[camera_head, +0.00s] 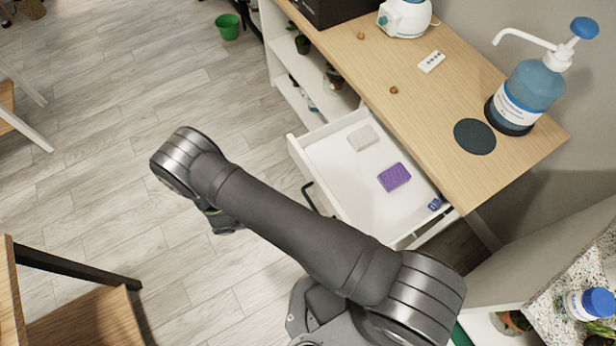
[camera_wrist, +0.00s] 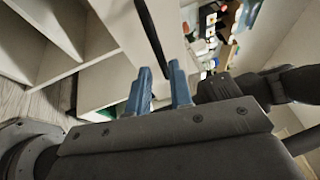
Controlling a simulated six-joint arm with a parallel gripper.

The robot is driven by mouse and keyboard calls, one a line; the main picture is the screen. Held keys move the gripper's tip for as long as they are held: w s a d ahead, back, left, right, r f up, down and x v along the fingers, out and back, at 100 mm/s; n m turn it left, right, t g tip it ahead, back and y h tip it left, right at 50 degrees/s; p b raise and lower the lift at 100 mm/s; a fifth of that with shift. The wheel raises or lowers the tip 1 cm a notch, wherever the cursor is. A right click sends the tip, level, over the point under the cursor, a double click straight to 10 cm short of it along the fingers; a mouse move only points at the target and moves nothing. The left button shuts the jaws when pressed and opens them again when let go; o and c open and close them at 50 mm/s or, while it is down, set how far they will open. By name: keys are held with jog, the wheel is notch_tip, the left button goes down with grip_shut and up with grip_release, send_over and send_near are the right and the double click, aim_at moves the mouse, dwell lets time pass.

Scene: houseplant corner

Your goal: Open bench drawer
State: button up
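The bench drawer (camera_head: 332,196) is white and stands pulled out from under the wooden bench top, its inside showing in the head view. Its black bar handle (camera_head: 311,197) shows at the drawer's front, partly hidden by my arm. In the wrist view, the black handle (camera_wrist: 152,36) runs down from the top edge to the gap between my fingertips. My gripper (camera_wrist: 160,72) has two blue fingers standing apart, with the handle's lower end near the right finger. I cannot tell whether they touch. The gripper is hidden in the head view.
The drawer holds a pale block (camera_head: 362,138), a purple sponge (camera_head: 394,177) and a small blue item (camera_head: 435,204). A pump bottle (camera_head: 530,92) stands on the bench top (camera_head: 425,95) beside a dark round mat (camera_head: 474,136). Open floor lies left of the drawer.

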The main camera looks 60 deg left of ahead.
jog(key=v, duration=0.6)
jog(key=x, duration=1.2)
jog(key=shift+w, duration=0.15)
jog(key=v, duration=0.8)
dwell(0.7)
jog(key=shift+x, duration=4)
